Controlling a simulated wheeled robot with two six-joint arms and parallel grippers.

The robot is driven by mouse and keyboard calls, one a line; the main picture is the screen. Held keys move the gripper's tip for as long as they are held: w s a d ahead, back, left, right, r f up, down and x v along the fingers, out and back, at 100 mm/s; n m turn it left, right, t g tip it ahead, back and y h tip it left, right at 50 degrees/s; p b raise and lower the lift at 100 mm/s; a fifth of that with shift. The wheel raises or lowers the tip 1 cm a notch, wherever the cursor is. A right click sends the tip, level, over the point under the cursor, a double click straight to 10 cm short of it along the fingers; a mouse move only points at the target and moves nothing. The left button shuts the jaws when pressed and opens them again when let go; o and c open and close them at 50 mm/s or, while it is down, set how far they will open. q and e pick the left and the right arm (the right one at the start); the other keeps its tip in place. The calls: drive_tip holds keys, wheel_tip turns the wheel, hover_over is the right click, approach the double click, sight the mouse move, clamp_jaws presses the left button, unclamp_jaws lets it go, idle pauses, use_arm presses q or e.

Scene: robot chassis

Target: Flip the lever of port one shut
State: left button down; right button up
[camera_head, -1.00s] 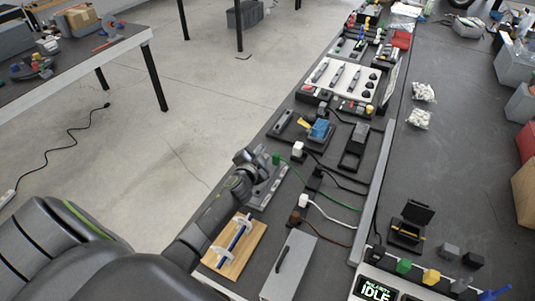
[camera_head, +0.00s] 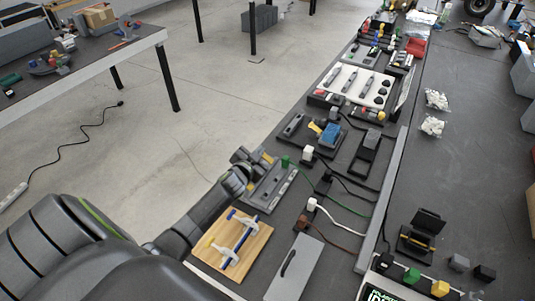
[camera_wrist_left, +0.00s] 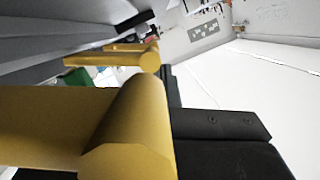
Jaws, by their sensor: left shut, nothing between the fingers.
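The grey port block (camera_head: 272,187) lies on the dark bench, just right of my left gripper (camera_head: 247,168) in the head view. Small yellow levers show at it, one at its far end (camera_head: 267,158) and one beside my gripper (camera_head: 250,187). In the left wrist view a large yellow lever (camera_wrist_left: 125,135) fills the lower left, close to the camera. More yellow levers (camera_wrist_left: 140,56) stand beyond it. My left gripper's dark fingers (camera_wrist_left: 222,140) are shut and empty beside the near lever; contact is unclear. I cannot tell which lever is port one's. My right gripper is out of view.
A wooden board with a blue-and-white fixture (camera_head: 236,243) lies in front of the block. A green plug (camera_head: 285,161) stands at its far right. A flat grey box (camera_head: 296,270), cables and a white plug (camera_head: 311,204) are to the right.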

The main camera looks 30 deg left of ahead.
use_arm(q)
drive_tip(key=shift+s+d+r+p, duration=0.15)
drive_tip(key=shift+s+r+p, duration=0.25)
drive_tip(key=shift+s+r, duration=0.95)
drive_tip(key=shift+s+d+r+p, duration=0.1)
drive_tip(key=shift+s+r+p, duration=0.45)
drive_tip(key=shift+s, duration=1.35)
drive_tip(key=shift+s+d+r+p, duration=0.15)
drive_tip(key=shift+s+r+p, duration=0.05)
drive_tip(key=shift+s+r, duration=1.25)
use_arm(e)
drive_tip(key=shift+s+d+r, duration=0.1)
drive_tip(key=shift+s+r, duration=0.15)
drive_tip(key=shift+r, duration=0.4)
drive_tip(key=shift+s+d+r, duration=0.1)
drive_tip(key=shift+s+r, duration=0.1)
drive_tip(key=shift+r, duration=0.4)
use_arm(q)
drive_tip(key=shift+s+f, duration=0.15)
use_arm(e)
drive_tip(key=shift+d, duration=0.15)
